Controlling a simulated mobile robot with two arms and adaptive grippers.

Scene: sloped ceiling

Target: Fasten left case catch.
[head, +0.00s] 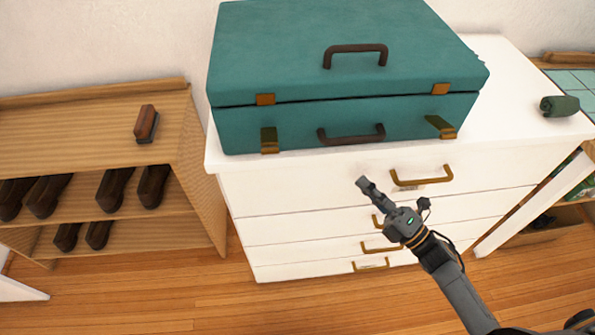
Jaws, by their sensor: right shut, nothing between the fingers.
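The teal case (340,60) lies on the white dresser with its lid down and a thin dark seam at the front. Its left catch (269,140) is a brass flap on the lower half, hanging down, apart from the brass plate (265,99) on the lid above. The right catch (441,127) is also folded down and outward, below its own lid plate (440,88). My right gripper (363,185) is shut and empty, in front of the dresser's top drawer, below and to the right of the left catch. My left gripper is out of view.
Dark handles sit on the lid (355,49) and the case front (351,134). The dresser (300,190) has brass drawer pulls. A shoe shelf (75,115) with a brush stands left. A rolled green cloth (559,106) lies right of the case.

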